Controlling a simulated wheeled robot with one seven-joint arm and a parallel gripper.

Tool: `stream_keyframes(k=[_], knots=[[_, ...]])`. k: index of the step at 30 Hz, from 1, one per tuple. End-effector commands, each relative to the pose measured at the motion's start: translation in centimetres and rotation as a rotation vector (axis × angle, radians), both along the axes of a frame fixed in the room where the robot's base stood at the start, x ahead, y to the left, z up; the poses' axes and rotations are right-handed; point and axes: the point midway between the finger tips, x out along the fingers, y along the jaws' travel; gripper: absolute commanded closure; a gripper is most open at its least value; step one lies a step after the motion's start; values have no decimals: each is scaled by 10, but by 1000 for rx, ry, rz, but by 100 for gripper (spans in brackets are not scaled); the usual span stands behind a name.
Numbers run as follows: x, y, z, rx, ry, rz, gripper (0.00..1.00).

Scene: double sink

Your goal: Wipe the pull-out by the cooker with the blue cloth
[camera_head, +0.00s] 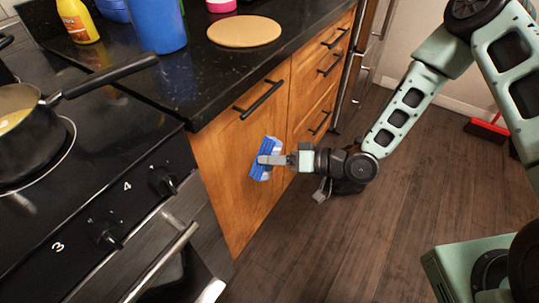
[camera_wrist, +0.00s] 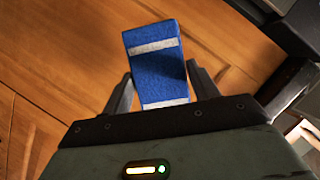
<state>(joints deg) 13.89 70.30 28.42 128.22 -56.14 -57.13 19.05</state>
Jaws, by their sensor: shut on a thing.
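The pull-out (camera_head: 228,165) is a tall orange-brown wooden front beside the cooker (camera_head: 120,215), with a black bar handle (camera_head: 259,100) near its top. It looks closed. My gripper (camera_head: 268,159) is shut on the blue cloth (camera_head: 262,170), in front of the right part of the pull-out, below the handle. In the wrist view the blue cloth (camera_wrist: 156,62), with white stripes, stands out between the two fingers, with wood (camera_wrist: 60,75) behind it. I cannot tell whether the cloth touches the wood.
A pot (camera_head: 30,130) stands on the cooker, its handle reaching over the counter. The dark counter (camera_head: 215,75) holds a yellow bottle (camera_head: 77,22), a blue container (camera_head: 157,25) and a round board (camera_head: 244,31). Drawers (camera_head: 318,75) are to the right. The floor (camera_head: 370,230) is mostly clear.

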Motion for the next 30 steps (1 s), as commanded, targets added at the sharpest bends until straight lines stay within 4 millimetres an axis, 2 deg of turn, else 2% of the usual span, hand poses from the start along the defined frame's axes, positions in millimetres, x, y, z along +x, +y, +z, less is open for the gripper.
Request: stream_keyframes(k=[10,21,30], knots=[[-1,-2,0,0,1,-1,59],[-18,-24,0,1,1,-2,59],[-18,-24,0,0,0,0,59]])
